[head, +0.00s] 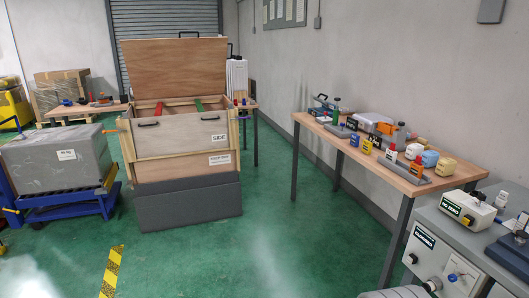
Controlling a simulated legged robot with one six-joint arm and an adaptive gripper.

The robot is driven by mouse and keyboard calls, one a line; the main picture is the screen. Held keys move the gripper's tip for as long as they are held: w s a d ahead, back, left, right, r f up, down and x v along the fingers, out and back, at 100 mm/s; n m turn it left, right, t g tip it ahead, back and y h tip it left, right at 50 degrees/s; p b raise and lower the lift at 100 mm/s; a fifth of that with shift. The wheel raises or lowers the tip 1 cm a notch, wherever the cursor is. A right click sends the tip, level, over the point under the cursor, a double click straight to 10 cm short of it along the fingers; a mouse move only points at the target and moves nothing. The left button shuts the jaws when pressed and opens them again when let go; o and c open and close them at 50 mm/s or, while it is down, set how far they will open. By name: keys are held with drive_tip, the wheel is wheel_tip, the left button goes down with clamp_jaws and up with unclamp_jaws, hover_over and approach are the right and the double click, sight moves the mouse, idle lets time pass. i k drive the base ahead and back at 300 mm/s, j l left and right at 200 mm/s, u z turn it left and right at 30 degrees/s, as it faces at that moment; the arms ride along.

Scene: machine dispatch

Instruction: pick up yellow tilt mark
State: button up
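Several small yellow things lie on the wooden table at the right. One is a small upright yellow piece with a dark label (367,146) near the front edge. A pale yellow block (446,167) sits near the table's right end. An orange-yellow piece (386,129) lies farther back. They are too small to tell which is the yellow tilt mark. My gripper is not in view.
The wooden table (455,180) is crowded with small parts. A grey machine bench (440,225) stands at the front right. An open wooden crate (180,141) stands mid-left, beside a blue cart (65,205) with a grey box. Green floor between crate and table is clear.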

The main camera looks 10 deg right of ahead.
sight(367, 145)
drive_tip(key=i+j+z, duration=0.2)
drive_tip(key=i, duration=1.3)
drive_tip(key=i+z, duration=0.5)
drive_tip(key=i, duration=1.05)
drive_tip(key=i+l+z, duration=0.1)
drive_tip(key=i+l, duration=0.2)
drive_tip(key=i+l+z, duration=0.1)
drive_tip(key=i+l, duration=0.15)
drive_tip(key=i, duration=0.3)
